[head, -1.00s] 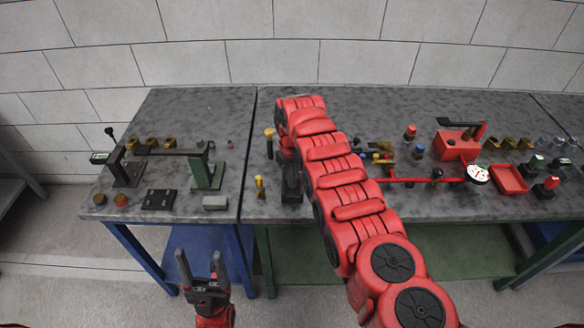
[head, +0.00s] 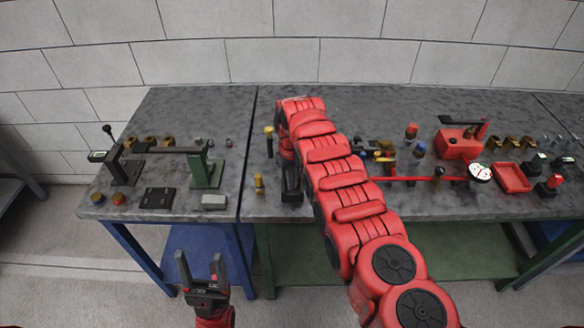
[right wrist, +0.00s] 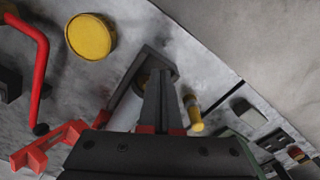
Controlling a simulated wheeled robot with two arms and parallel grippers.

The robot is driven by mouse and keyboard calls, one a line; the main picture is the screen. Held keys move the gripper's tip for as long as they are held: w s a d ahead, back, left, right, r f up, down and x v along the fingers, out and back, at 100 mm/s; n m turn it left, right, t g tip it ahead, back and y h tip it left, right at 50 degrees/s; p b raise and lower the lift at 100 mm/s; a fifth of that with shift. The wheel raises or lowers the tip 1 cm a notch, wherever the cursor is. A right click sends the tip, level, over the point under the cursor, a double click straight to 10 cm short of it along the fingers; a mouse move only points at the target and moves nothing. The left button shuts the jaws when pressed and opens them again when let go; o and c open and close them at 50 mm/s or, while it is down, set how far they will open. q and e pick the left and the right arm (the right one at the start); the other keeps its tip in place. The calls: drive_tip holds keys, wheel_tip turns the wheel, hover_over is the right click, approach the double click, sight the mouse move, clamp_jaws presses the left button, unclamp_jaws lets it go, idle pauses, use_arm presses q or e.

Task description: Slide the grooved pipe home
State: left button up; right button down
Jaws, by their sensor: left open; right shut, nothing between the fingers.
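A thin red pipe (head: 408,179) lies along the bench right of my right arm, near a white round gauge (head: 480,172). I cannot see grooves on it or tell if it is the grooved pipe. A bent red pipe (right wrist: 42,62) shows at the upper left of the right wrist view. My right gripper (head: 291,188) is low over the bench's front part, and its fingers (right wrist: 158,85) are shut and empty. A dark round part shows behind them, partly hidden. My left gripper (head: 200,258) is open and empty, in front of the bench.
Left on the bench stands a dark bar on a green post (head: 206,168). A yellow-topped fitting (head: 259,184) stands close left of my right gripper. A red box (head: 458,144) and red tray (head: 512,178) are at right. My right arm hides the bench's middle.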

drive_tip(key=shift+f+b, duration=0.6)
drive_tip(key=shift+f, duration=0.1)
drive_tip(key=shift+f, duration=0.2)
idle(0.5)
drive_tip(key=shift+r+p, duration=0.15)
drive_tip(key=shift+p, duration=0.35)
drive_tip(key=shift+s+p, duration=0.3)
drive_tip(key=shift+p, duration=0.9)
drive_tip(key=shift+f, duration=0.2)
drive_tip(key=shift+a+b, duration=0.15)
drive_tip(key=shift+b, duration=0.2)
drive_tip(key=shift+a+b, duration=0.45)
drive_tip(key=shift+b, duration=0.25)
